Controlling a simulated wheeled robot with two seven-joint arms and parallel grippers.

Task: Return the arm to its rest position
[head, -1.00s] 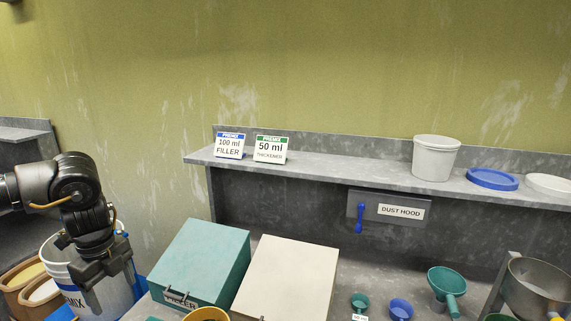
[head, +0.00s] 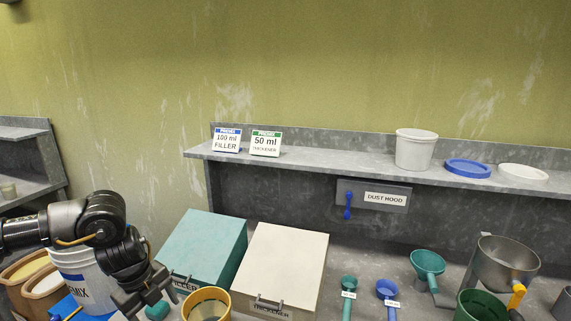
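My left arm comes in from the left, and its black gripper (head: 150,301) points down at the lower left. Its two fingers look spread apart, with nothing clearly held between them. A small teal item (head: 158,310) shows just below and between the fingers; I cannot tell whether they touch it. The white PREMIX pail (head: 83,272) stands behind and left of the gripper, partly hidden by my arm. My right gripper is not in view.
A teal FILLER box (head: 203,246) and cream THICKENER box (head: 283,262) stand right of the gripper. A yellow-rimmed container (head: 206,305) is close by. Scoops, a teal funnel (head: 427,263) and a metal hopper (head: 503,263) are farther right. The shelf (head: 330,163) runs behind.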

